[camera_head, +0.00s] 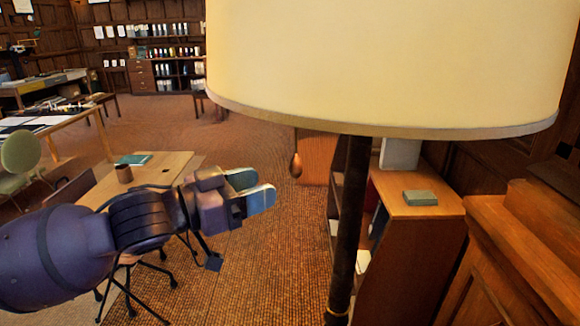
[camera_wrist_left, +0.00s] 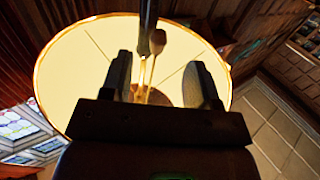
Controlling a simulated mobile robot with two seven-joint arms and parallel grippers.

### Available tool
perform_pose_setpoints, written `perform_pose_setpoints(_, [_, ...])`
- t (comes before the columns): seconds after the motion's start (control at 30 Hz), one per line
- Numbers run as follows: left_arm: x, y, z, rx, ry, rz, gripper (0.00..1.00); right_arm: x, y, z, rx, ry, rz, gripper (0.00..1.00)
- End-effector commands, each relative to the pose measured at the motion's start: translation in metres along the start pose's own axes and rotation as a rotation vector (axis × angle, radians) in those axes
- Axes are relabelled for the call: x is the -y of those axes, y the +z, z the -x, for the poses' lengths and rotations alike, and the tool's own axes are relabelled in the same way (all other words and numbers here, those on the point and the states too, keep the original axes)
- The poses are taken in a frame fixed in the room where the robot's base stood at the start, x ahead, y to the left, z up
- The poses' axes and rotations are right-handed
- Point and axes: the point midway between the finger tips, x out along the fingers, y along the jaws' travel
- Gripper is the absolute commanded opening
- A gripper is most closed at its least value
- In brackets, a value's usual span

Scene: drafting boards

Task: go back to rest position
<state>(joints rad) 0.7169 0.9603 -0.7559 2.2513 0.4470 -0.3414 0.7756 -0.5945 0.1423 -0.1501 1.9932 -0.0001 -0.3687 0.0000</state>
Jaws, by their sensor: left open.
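My left gripper (camera_head: 252,189) reaches in from the left in the head view, its two pale fingertips slightly apart and empty. It is left of the floor lamp's dark pole (camera_head: 348,225) and of the brown pull knob (camera_head: 296,165) hanging under the cream lampshade (camera_head: 390,65). In the left wrist view, the open left gripper (camera_wrist_left: 162,62) points up toward the shade's lit underside (camera_wrist_left: 85,75). The pole and knob (camera_wrist_left: 158,41) appear between the fingers there; I cannot tell how far beyond the fingertips they are. My right gripper is in neither view.
A wooden table (camera_head: 150,172) with a brown cup (camera_head: 124,174) and a teal book (camera_head: 134,159) is beside my left arm. A low wooden bookcase (camera_head: 420,250) carrying a grey-green box (camera_head: 420,197) stands right of the pole. Open carpet (camera_head: 265,250) lies between.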

Motion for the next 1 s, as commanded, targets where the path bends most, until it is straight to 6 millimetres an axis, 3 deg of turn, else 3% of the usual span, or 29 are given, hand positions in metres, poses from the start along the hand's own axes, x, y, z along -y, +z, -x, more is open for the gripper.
perform_pose_setpoints(0.27, [0.004, 0.000, -0.001, -0.001, -0.012, -0.165, 0.55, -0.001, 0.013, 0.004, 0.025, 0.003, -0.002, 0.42])
perform_pose_setpoints(0.43, [0.023, -0.016, -0.004, -0.039, -0.074, -0.387, 0.55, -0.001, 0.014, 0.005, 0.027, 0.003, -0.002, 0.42])
perform_pose_setpoints(0.57, [0.039, -0.012, -0.006, -0.068, -0.143, -0.486, 0.55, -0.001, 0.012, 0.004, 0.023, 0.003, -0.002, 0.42])
perform_pose_setpoints(0.83, [0.066, 0.029, 0.004, -0.061, -0.285, -0.528, 0.55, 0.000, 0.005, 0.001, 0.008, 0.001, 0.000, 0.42])
perform_pose_setpoints(1.0, [0.085, 0.080, 0.024, -0.013, -0.405, -0.495, 0.55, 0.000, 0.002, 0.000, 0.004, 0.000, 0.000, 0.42])
